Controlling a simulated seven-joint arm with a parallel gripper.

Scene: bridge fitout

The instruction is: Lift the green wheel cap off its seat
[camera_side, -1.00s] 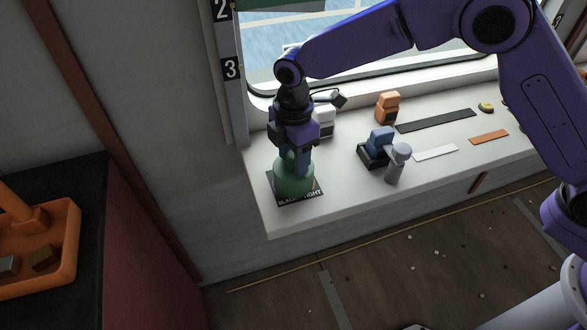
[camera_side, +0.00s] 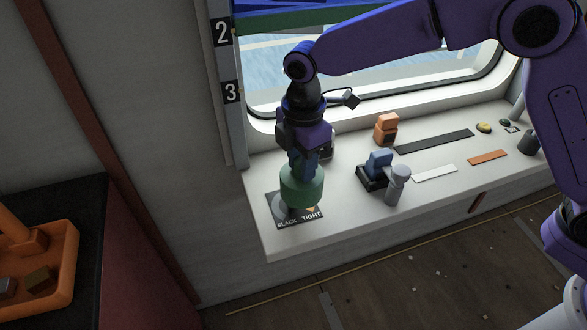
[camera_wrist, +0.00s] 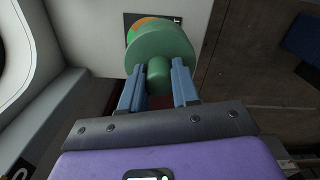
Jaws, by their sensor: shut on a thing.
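The green wheel cap (camera_side: 302,190) is a short wide cylinder with a narrower knob on top. My gripper (camera_side: 304,168) is shut on the knob from above. In the wrist view the blue fingers of my gripper (camera_wrist: 158,82) stand on both sides of the knob, with the cap's wide disc (camera_wrist: 160,42) beyond them. The cap hangs above the dark label plate (camera_side: 282,207) marked BLACK and TIGHT, whose orange patch shows below it. The cap looks clear of the plate. The plate's middle is partly hidden by the cap.
A blue block on a black base (camera_side: 376,168) and a grey capped post (camera_side: 396,187) stand to the right on the white sill (camera_side: 350,215). An orange object (camera_side: 386,128) and flat strips lie farther right. The window frame rises behind. An orange tray (camera_side: 68,270) sits lower left.

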